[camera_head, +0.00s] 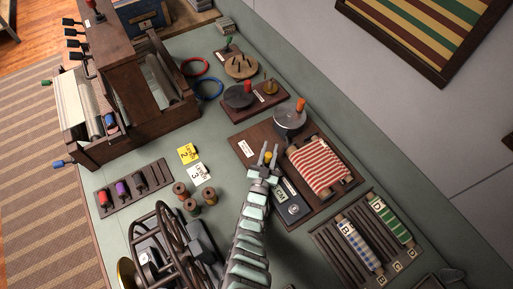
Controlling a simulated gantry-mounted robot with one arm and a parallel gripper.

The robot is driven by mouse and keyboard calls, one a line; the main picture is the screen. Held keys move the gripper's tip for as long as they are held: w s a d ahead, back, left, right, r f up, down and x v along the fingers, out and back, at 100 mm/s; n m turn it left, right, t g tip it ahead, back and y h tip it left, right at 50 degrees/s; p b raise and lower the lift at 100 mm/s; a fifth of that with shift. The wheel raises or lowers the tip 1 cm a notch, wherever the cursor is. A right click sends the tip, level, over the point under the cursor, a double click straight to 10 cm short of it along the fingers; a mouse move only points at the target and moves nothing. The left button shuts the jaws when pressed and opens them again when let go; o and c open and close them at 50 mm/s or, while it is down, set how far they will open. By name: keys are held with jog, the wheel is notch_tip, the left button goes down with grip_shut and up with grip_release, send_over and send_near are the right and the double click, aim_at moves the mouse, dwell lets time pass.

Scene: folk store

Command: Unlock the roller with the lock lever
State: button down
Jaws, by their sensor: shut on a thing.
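A roller wrapped in red-and-white striped cloth (320,163) lies on a dark wooden board (245,146). A small yellow-orange knob (268,155) is on the same board, left of the cloth; it may be the lock lever, but its shaft is hidden by my gripper. My gripper (269,150) reaches in from below, with its two fingers on either side of this knob and shut on it. The exact contact is too small to see.
A grey disc with an orange knob (289,119) stands behind the roller. A rack of cloth rolls (363,245) lies at lower right. Thread spools (193,205) and a dark wheeled machine (172,235) stand left of my arm. A wooden loom (140,137) is at upper left.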

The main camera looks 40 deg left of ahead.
jog(key=c, duration=1.1)
grip_release()
jog(key=shift+r+p, duration=7.7)
jog(key=shift+r, duration=2.25)
jog(key=shift+d, duration=0.1)
